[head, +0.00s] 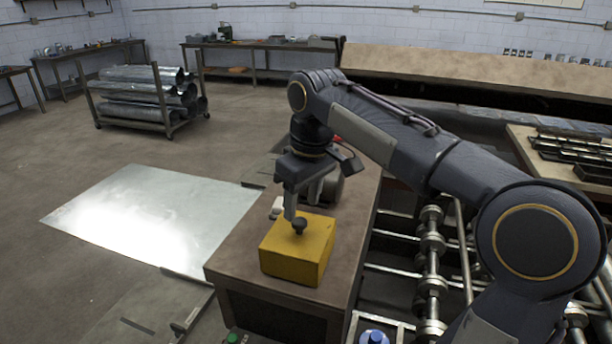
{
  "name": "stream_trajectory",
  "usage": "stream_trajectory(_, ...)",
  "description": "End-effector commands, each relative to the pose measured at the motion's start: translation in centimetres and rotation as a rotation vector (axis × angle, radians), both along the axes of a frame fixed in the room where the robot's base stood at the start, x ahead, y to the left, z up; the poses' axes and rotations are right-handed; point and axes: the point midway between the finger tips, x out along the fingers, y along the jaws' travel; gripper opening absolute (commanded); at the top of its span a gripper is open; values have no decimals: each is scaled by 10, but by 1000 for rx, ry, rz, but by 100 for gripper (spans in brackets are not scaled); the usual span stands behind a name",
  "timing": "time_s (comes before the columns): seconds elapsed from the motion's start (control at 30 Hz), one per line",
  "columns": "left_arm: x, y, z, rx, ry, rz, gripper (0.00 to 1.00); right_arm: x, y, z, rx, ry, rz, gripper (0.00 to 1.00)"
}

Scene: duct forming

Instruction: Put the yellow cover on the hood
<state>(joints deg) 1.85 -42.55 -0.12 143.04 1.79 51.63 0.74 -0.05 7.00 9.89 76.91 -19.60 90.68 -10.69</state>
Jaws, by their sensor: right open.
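The yellow cover (284,255), a box with a dark knob (299,226) on top, sits on the near part of a brown-topped bench. My right gripper (294,214) points down just above the cover, with its fingers at the knob. It is open; one finger shows clearly beside the knob, and I cannot tell whether it touches. A grey rounded metal body (331,188) stands behind the cover, partly hidden by my gripper; I cannot tell whether it is the hood. My left gripper is out of view.
The bench top (232,265) has bare room left of the cover. A roller frame (431,245) is to its right. A shiny metal sheet (150,215) lies left. A duct rack (150,97) and a back bench (262,44) stand farther off. A blue-capped item (373,337) is at the bottom edge.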

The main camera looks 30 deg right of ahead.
Motion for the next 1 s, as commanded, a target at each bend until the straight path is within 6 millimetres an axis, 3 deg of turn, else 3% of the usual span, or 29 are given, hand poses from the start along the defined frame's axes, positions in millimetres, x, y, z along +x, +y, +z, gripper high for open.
stream_trajectory(0.1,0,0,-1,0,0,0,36,-3,-1,28,1,-6,2,50)
stream_trajectory(0.3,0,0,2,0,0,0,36,-8,-2,63,2,-3,2,50)
stream_trajectory(0.53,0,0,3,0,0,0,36,-11,-3,77,0,1,1,50)
stream_trajectory(0.77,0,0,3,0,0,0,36,-25,-3,68,12,-22,-12,50)
stream_trajectory(0.87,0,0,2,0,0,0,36,-45,-2,52,39,-55,-35,50)
stream_trajectory(1.0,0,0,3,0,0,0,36,-82,6,15,106,-109,-93,50)
